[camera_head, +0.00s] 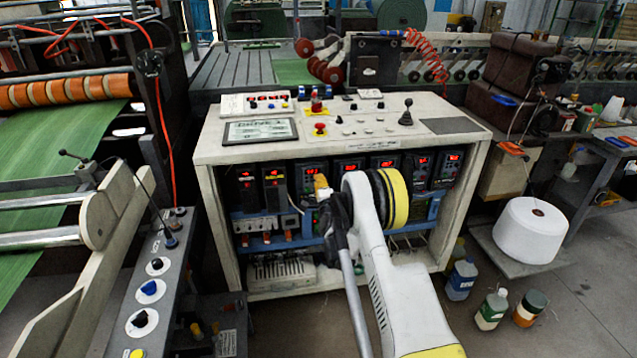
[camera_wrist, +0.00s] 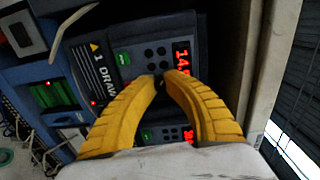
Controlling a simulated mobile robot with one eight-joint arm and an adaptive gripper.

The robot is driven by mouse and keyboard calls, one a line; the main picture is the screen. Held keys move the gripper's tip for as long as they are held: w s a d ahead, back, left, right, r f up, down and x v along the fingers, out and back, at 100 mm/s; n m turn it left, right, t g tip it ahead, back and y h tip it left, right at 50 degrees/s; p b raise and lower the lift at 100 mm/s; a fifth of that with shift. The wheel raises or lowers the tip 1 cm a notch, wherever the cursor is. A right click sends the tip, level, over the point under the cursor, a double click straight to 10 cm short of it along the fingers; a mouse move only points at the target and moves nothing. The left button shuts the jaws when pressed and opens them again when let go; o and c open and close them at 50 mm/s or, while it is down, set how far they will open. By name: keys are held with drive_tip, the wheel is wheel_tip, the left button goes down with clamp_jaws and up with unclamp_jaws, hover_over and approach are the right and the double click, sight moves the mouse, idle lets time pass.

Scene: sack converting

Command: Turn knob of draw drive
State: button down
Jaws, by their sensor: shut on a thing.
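The draw drive, a dark module labelled "1 DRAW" (camera_wrist: 110,75), fills the middle of the wrist view, tilted there. It has a lit red readout (camera_wrist: 182,58) and round dark buttons. My gripper (camera_wrist: 163,80) has its two yellow fingers brought together at the drive's face, beside the readout. They are shut on a small dark knob, mostly hidden between the tips. In the head view my gripper (camera_head: 321,184) is at the open front of the control cabinet, below the drive's readout (camera_head: 313,168), and covers part of the drive.
More drives with red readouts (camera_head: 421,165) stand to the right. Dark modules (camera_head: 274,182) stand close on the left. The cabinet's top panel (camera_head: 350,122) overhangs the row. My arm blocks the view of the cabinet's middle. Bottles (camera_head: 492,308) stand on the floor at right.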

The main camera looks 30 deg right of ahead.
drive_tip(key=shift+n, duration=1.1)
drive_tip(key=c, duration=1.4)
unclamp_jaws()
